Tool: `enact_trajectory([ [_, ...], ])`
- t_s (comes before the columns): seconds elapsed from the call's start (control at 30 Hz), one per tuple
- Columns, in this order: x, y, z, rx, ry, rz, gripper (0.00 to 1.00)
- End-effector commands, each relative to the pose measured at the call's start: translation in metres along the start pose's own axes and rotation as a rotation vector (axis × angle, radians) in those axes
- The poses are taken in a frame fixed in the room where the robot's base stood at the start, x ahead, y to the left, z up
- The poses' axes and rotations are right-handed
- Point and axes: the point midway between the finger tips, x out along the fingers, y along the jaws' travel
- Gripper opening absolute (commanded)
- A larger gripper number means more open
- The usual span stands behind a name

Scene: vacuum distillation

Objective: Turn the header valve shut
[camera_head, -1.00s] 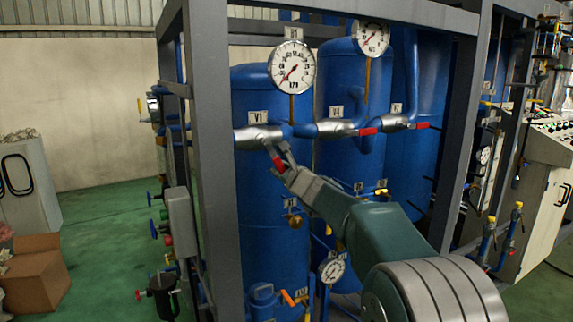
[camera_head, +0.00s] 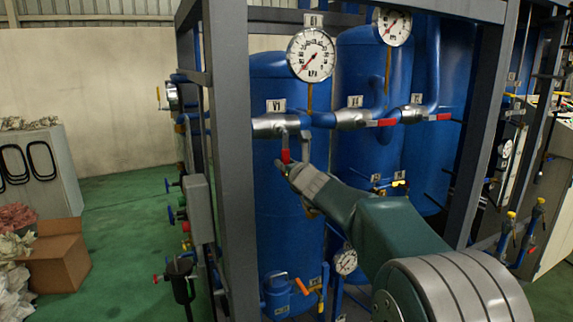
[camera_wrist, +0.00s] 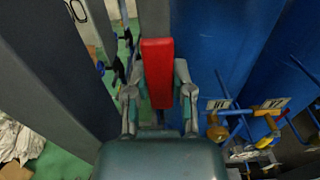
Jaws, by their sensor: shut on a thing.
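The header pipe carries a silver valve body (camera_head: 268,126) under the V1 label. Its red lever handle (camera_head: 285,156) hangs nearly straight down from it in the head view. My gripper (camera_head: 292,160) is at this handle, with its fingers around it. In the wrist view the red handle (camera_wrist: 157,72) stands between the two fingers of my gripper (camera_wrist: 158,98), one on each side. My gripper is shut on the handle. The lever's joint with the valve is hidden in the wrist view.
Two more silver valves (camera_head: 352,118) with red handles lying along the pipe are to the right. A grey frame post (camera_head: 232,150) stands close left of my gripper. Blue tanks (camera_head: 278,215) are behind it. Pressure gauges (camera_head: 311,54) sit above the pipe.

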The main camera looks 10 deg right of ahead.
Motion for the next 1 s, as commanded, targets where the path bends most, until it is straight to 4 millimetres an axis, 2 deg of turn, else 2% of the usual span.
enact_trajectory([
  [0.03, 0.001, 0.001, -0.008, 0.006, 0.015, 0.0, 0.0],
  [0.3, 0.001, 0.001, -0.008, 0.006, 0.015, 0.0, 0.0],
  [0.33, 0.001, 0.001, -0.008, 0.006, 0.015, 0.0, 0.43],
  [0.37, 0.001, 0.001, -0.008, 0.006, 0.014, 0.001, 0.56],
  [0.4, 0.001, 0.001, -0.007, 0.006, 0.013, 0.001, 0.66],
  [0.8, -0.002, 0.001, -0.002, 0.003, 0.004, 0.0, 0.66],
  [1.0, -0.028, 0.001, -0.001, 0.002, 0.003, 0.0, 0.66],
])
